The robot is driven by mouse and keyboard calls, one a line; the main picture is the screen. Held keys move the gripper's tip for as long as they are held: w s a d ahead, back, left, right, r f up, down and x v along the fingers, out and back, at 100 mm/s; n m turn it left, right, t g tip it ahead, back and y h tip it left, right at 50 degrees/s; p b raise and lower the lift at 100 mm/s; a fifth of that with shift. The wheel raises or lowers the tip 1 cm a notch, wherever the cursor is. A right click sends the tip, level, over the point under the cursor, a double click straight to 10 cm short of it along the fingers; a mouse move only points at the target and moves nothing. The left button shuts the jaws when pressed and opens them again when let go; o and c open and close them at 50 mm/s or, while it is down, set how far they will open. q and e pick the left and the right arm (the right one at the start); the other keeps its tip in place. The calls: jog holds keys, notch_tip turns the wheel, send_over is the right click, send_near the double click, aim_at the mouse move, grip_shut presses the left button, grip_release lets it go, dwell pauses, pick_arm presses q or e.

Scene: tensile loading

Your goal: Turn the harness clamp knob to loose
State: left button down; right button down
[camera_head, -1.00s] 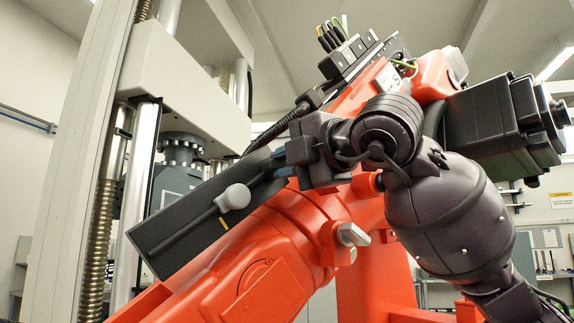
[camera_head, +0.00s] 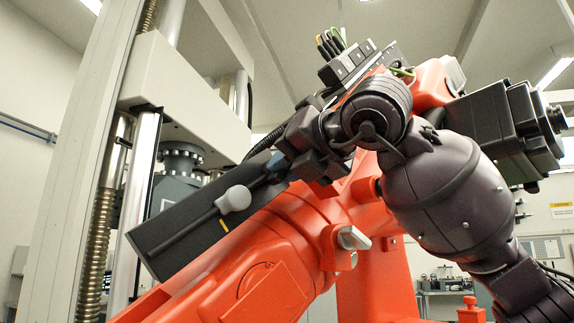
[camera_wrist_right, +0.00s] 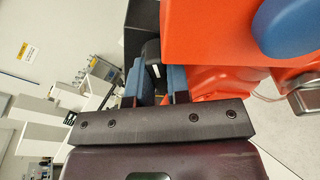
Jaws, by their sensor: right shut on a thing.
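My right gripper (camera_head: 275,168) is at the upper end of a dark grey box on the orange robot arm in the head view. In the right wrist view, its blue fingers (camera_wrist_right: 154,84) are shut on a black knob (camera_wrist_right: 151,52) with a white mark, which I take to be the harness clamp knob. The fingers hide part of it, and in the head view the gripper covers it. My left gripper is not in view.
The orange robot arm (camera_head: 262,285) is close under my gripper. The testing frame's column (camera_head: 145,190) stands on the left. Black cables and connectors (camera_head: 345,65) are above.

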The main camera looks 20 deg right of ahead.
jog(key=shift+a+f+n+t+h, duration=0.1)
jog(key=shift+n+h, duration=0.25)
jog(key=shift+n, duration=1.2)
jog(key=shift+r+n+t+h, duration=0.1)
jog(key=shift+n+h, duration=0.2)
jog(key=shift+n, duration=1.2)
jog(key=shift+a+f+n+t+h, duration=0.1)
jog(key=shift+n+h, duration=0.25)
jog(key=shift+n, duration=1.2)
jog(key=c, duration=1.1)
grip_release()
jog(key=shift+s+d, duration=0.1)
